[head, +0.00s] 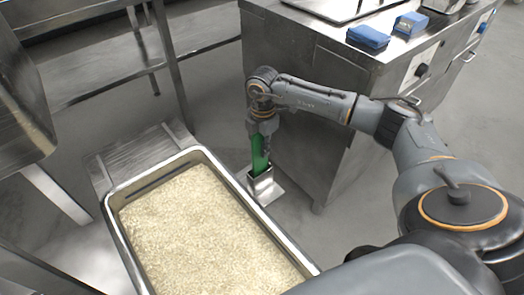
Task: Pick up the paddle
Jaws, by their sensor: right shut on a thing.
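The green paddle (259,158) stands upright with its lower end inside a small metal holder (265,187) beside the rice pan's right rim. My right gripper (262,133) comes down from above and is shut on the top part of the paddle. The fingers hide the paddle's upper end, and the holder hides its lower end. My left gripper is not in view.
A deep metal pan (118,222) full of rice (200,225) lies in front of the holder. A steel table (95,75) stands at the upper left. Grey floor is clear between them.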

